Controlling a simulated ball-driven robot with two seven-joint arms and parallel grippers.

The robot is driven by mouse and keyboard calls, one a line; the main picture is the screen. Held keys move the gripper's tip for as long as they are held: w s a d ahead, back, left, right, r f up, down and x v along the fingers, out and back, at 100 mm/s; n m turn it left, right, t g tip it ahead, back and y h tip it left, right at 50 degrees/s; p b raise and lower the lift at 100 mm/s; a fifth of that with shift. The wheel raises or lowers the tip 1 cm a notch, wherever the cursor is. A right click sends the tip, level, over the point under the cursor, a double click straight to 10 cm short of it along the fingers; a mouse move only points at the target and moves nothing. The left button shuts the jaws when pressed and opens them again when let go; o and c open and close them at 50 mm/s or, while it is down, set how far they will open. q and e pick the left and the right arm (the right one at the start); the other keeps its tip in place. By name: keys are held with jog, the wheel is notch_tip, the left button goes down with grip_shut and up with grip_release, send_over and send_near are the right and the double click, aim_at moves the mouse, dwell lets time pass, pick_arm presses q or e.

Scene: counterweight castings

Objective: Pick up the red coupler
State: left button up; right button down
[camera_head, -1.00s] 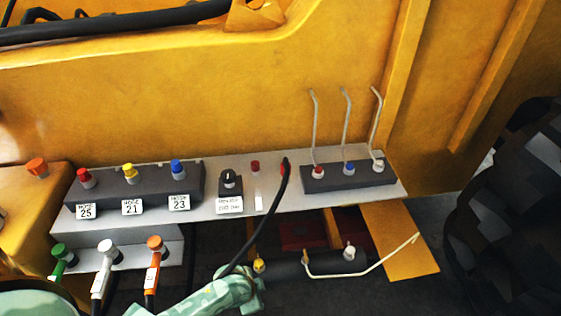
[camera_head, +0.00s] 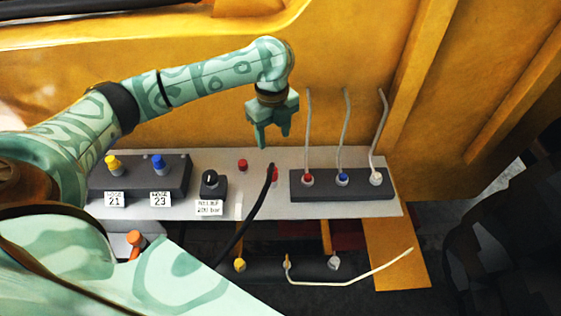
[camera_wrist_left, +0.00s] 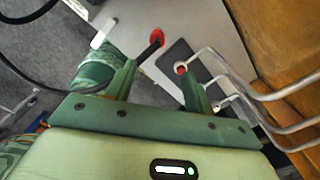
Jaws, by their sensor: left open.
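Several red pieces show, and I cannot tell which is the coupler meant. In the head view a red fitting (camera_head: 275,174) on the grey shelf has a black hose running from it. A red-topped fitting (camera_head: 308,179) sits at the left of the right-hand dark block, under a pale bent rod. In the wrist view the hosed red fitting (camera_wrist_left: 157,37) lies beyond and between the fingertips, and the red-topped fitting (camera_wrist_left: 180,68) is close by the right fingertip. My left gripper (camera_head: 273,137) is open, empty and pointing down above the shelf. My right gripper is not in view.
A small red knob (camera_head: 242,165) and a black switch (camera_head: 210,183) stand left of the hose. Pale bent rods (camera_head: 346,130) rise from the right-hand dark block (camera_head: 325,192). A yellow wall stands behind the shelf. A white line (camera_head: 350,280) hangs below.

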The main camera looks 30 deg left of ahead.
aim_at(273, 163)
pick_arm(q)
jog(key=f+b, duration=0.1)
jog(key=f, duration=0.1)
jog(key=f+b, duration=0.1)
jog(key=f, duration=0.2)
jog(key=f+b, duration=0.1)
jog(key=f, duration=0.1)
jog(key=shift+s+a+f, duration=0.1)
jog(key=shift+s+f, duration=0.05)
jog(key=shift+s, duration=0.15)
notch_tip(273, 163, down, 3)
jog(key=shift+w+r+b, duration=0.15)
jog(key=shift+b, duration=0.4)
jog(key=shift+f, duration=0.35)
jog(key=f+b, duration=0.2)
jog(key=f, duration=0.3)
jog(key=shift+a+b, duration=0.2)
jog(key=shift+b, duration=0.2)
jog(key=shift+r, duration=0.1)
jog(key=shift+c, duration=0.5)
jog(key=c, duration=1)
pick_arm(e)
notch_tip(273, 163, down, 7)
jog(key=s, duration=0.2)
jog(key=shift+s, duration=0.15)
pick_arm(q)
jog(key=shift+c, duration=0.2)
